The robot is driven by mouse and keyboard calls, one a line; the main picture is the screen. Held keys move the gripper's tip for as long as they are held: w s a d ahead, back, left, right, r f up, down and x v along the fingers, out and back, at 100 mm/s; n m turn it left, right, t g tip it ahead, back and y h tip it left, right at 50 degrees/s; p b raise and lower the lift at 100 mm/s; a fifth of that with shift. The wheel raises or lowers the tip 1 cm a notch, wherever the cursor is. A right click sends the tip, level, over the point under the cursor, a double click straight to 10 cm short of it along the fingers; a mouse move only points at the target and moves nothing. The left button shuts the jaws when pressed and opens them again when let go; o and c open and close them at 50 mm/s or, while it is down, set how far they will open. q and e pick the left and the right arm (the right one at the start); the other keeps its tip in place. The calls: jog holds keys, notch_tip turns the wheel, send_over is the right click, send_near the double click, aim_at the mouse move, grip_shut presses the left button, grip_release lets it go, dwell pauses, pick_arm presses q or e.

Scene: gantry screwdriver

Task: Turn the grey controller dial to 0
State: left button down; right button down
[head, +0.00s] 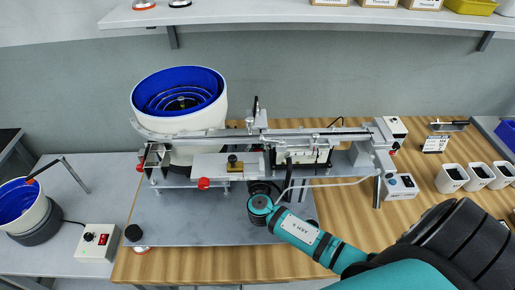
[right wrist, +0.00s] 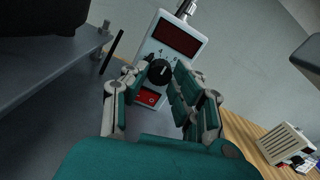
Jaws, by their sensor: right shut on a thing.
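The controller (right wrist: 155,52) is a pale grey box in the right wrist view, with a dark red display at its top and a red switch (right wrist: 148,97) at its bottom. Its round black dial (right wrist: 160,72) sits between them, with small numbers around it; the exact setting is too small to read. My right gripper (right wrist: 157,78) has its fingers on both sides of the dial and is shut on it. In the head view my right arm reaches in from the right to the machine's middle; its fingers and the dial are hidden there. My left gripper is not in view.
A gantry rail (head: 300,133) crosses the machine above the metal plate (head: 185,220). A white bowl feeder with blue inside (head: 215,95) stands at the back left. Another control box with a dial (head: 97,242) is at the lower left. White bins (head: 452,178) stand at right.

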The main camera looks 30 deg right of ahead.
jog(key=n+p, duration=0.1)
jog(key=p, duration=0.1)
jog(key=n+p, duration=0.2)
jog(key=shift+r, duration=0.25)
jog(key=shift+f+n+p, duration=0.1)
jog(key=shift+n+p, duration=0.8)
jog(key=shift+n, duration=0.1)
jog(key=shift+f+n+p, duration=0.1)
jog(key=shift+n+p, duration=0.5)
jog(key=shift+n, duration=0.1)
jog(key=shift+f, duration=0.1)
jog(key=c, duration=1.1)
grip_release()
jog(key=shift+o, duration=0.2)
jog(key=shift+s+a, duration=0.15)
jog(key=v, duration=1.1)
jog(key=shift+s+a, duration=0.1)
jog(key=shift+s, duration=0.25)
